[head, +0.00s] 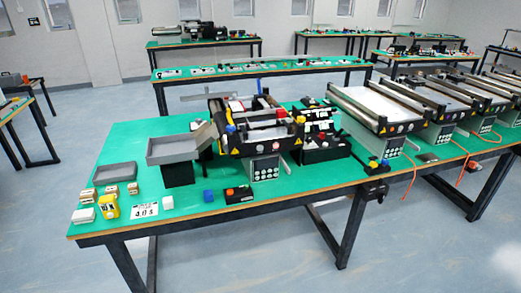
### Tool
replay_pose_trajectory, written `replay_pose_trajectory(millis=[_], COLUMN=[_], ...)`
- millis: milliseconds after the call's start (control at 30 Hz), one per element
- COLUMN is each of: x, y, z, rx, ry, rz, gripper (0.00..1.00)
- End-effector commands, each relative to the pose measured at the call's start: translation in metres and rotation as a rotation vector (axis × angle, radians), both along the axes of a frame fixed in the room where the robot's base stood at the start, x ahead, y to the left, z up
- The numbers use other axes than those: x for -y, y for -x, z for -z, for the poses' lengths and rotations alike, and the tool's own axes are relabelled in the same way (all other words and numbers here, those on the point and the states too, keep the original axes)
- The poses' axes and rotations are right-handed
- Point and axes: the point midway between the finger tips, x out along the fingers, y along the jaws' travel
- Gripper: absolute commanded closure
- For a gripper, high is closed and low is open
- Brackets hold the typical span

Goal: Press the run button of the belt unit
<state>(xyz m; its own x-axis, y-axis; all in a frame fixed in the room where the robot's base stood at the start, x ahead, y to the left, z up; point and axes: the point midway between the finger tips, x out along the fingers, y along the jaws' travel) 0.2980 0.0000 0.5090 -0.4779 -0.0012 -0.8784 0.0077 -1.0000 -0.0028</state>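On the green table (330,192), the nearest belt unit (253,141) stands near the middle, with black side frames, yellow warning marks and a blue knob. A grey control panel (265,169) with several small round buttons sits below its front edge. The button labels are too small to read, so I cannot tell which one is the run button. A black box with an orange button (238,195) lies in front of it, by the table's front edge. My gripper is not in view.
A grey tray (181,148) stands on a black block left of the unit. More belt units (388,105) stand to the right, with orange cables hanging down.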

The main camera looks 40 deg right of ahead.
Motion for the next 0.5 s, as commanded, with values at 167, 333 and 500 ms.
replay_pose_trajectory(millis=[167, 333, 500], x=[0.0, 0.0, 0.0], y=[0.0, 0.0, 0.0], z=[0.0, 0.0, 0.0], rx=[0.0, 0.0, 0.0], ry=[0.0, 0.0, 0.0], rz=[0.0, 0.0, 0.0], gripper=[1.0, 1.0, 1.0])
